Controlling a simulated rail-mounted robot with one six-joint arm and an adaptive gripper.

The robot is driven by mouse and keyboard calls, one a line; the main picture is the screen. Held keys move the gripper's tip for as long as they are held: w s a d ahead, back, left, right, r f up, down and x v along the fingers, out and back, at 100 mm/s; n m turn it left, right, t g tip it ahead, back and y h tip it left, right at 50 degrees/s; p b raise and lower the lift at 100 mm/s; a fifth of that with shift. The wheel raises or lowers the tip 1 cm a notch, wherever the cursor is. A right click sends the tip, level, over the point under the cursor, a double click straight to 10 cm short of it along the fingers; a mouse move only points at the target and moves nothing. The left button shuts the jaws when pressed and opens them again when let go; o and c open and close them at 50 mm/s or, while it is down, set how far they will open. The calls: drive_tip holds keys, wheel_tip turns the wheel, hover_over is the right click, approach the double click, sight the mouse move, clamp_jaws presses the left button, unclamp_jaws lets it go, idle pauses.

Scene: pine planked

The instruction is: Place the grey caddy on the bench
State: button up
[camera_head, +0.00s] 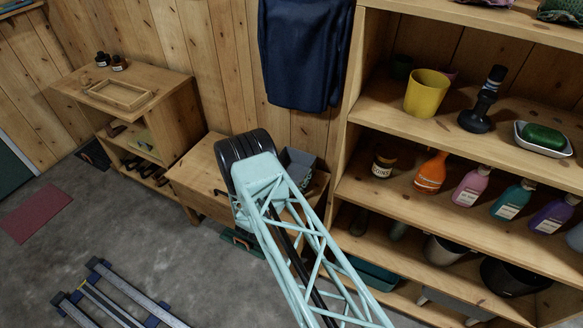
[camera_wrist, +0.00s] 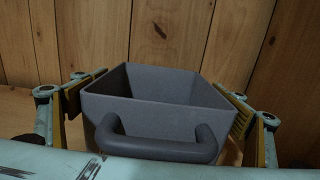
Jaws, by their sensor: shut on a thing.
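The grey caddy (camera_wrist: 155,118) is an open-topped box with a rounded handle on its near side. My gripper (camera_wrist: 160,88) is shut on it, with one finger against each side wall. In the head view the caddy (camera_head: 299,160) shows partly behind my arm, over the right part of the low wooden bench (camera_head: 198,172). It looks upright. Its underside is hidden, so I cannot tell whether it touches the bench top. My arm also hides most of the gripper in the head view.
A plank wall (camera_wrist: 165,35) stands close behind the caddy. A tall shelf (camera_head: 390,195) with bottles and pots is right of the bench. A dark blue cloth (camera_head: 305,55) hangs above. A wooden cabinet (camera_head: 160,110) is at left. The bench's left top looks mostly clear.

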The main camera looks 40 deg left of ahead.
drive_tip(key=shift+f, duration=0.15)
drive_tip(key=o, duration=1.1)
drive_tip(key=shift+c, duration=0.2)
drive_tip(key=shift+s, duration=0.1)
drive_tip(key=shift+s, duration=0.3)
drive_tip(key=p+v, duration=0.2)
drive_tip(key=v, duration=0.9)
drive_tip(key=shift+s+d, duration=0.1)
drive_tip(key=shift+r, duration=0.2)
